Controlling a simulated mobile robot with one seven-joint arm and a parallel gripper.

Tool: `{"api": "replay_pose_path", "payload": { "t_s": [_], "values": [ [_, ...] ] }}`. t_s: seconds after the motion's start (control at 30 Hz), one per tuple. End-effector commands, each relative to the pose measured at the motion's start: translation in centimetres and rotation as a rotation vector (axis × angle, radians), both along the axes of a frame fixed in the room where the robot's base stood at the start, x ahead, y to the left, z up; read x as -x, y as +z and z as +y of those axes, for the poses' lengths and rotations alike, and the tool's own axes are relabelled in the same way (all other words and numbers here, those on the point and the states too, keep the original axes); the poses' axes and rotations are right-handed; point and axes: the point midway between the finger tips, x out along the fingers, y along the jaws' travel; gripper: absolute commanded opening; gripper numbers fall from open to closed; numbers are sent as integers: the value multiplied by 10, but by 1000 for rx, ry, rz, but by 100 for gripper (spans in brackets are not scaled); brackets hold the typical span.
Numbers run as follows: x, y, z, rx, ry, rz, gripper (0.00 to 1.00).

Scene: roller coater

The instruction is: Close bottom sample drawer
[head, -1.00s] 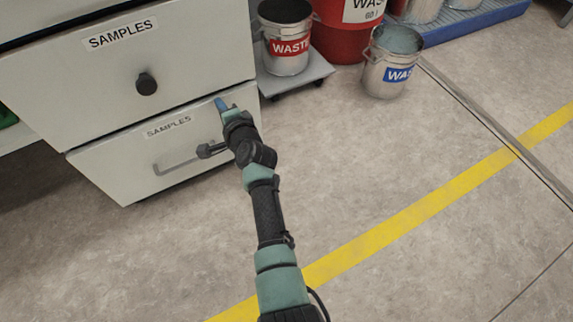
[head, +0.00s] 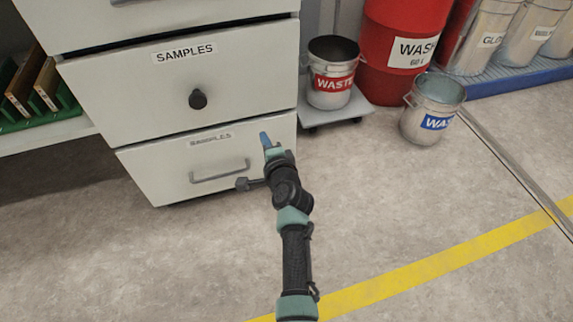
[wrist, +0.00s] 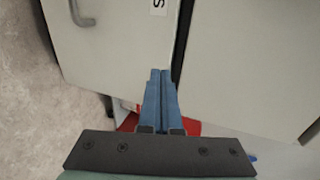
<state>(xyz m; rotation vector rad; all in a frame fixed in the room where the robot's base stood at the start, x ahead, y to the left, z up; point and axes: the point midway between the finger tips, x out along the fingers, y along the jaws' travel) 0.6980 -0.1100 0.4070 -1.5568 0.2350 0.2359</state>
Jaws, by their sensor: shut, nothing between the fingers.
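The bottom sample drawer (head: 160,176) is a pale front with a SAMPLES label and a grey bar handle (head: 219,171). It looks flush or nearly flush with the drawer above; any small gap in depth cannot be told. My gripper (head: 265,139) is shut and empty, its blue fingertips in front of the drawer's upper right part, right of the label. In the wrist view, the shut fingers (wrist: 161,72) point at the drawer front (wrist: 115,50), near the dark seam. Whether they touch it cannot be told. My arm hides the drawer's lower right part.
The drawer above (head: 140,95) has a round black knob (head: 198,99). To the right stand a waste bucket (head: 331,92) on a low grey platform (head: 345,111), a red drum (head: 397,70) and another bucket (head: 428,118). The floor in front is clear, with a yellow line (head: 420,267).

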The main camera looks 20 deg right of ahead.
Motion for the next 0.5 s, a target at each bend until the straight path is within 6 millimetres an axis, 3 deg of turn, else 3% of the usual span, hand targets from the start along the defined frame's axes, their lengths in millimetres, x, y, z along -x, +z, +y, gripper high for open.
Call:
{"api": "replay_pose_path", "payload": {
  "t_s": [0.03, 0.3, 0.5],
  "values": [
    [11, 11, -1, 1, -1, 1, 0],
    [58, 23, -1, 0, -2, 3, 0],
    [80, 28, -1, 0, -1, 2, 0]
  ]
}}
